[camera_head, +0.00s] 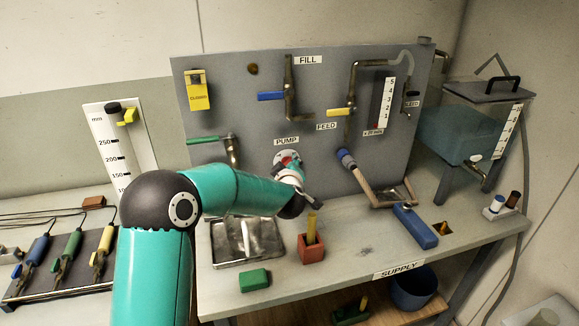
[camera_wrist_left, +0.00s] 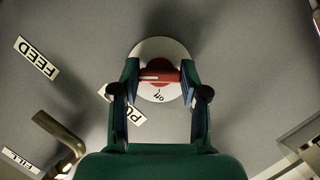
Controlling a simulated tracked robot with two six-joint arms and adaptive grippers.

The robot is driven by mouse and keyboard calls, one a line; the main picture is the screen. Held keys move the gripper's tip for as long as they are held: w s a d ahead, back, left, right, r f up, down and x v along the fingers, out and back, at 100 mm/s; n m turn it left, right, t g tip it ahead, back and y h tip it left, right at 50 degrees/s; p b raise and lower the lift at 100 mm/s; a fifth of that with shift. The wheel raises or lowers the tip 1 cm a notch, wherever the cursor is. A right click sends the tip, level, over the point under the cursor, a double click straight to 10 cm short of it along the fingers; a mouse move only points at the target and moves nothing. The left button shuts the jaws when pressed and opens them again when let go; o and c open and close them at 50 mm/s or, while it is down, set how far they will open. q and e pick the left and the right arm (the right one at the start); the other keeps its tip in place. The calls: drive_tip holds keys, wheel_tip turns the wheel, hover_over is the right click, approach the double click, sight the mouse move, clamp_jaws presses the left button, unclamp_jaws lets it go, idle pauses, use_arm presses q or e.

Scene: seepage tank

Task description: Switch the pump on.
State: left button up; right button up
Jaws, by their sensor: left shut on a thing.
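The pump switch is a red knob (camera_wrist_left: 163,78) on a round white plate (camera_wrist_left: 160,50) on the grey panel. The plate bears the word "off" below the knob in the left wrist view. A white mark on the knob lies toward the left there. My left gripper (camera_wrist_left: 160,82) has a finger on each side of the knob and is shut on it. In the head view my left gripper (camera_head: 289,164) is at the dial (camera_head: 280,156) beneath the "PUMP" label (camera_head: 286,141) and partly covers the knob. My right gripper is not in view.
The panel (camera_head: 235,100) carries a blue-handled valve (camera_head: 271,96), a yellow-handled valve (camera_head: 340,112) and a green-handled valve (camera_head: 203,140). Below on the bench are a metal tray (camera_head: 222,255), a red block holder (camera_head: 311,249) and a green block (camera_head: 254,280). A water tank (camera_head: 460,132) stands right.

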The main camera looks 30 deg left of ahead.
sight(290, 133)
use_arm(q)
drive_tip(key=shift+d+f, duration=0.2)
drive_tip(key=shift+f, duration=0.2)
drive_tip(key=o, duration=1.1)
drive_tip(key=shift+o, duration=0.2)
drive_tip(key=shift+a+r, duration=0.1)
drive_tip(key=shift+r, duration=0.1)
drive_tip(key=shift+r, duration=0.15)
wheel_tip(290, 133, up, 9)
drive_tip(key=shift+s+r, duration=0.1)
drive_tip(key=shift+a+r, duration=0.1)
drive_tip(key=shift+r, duration=0.15)
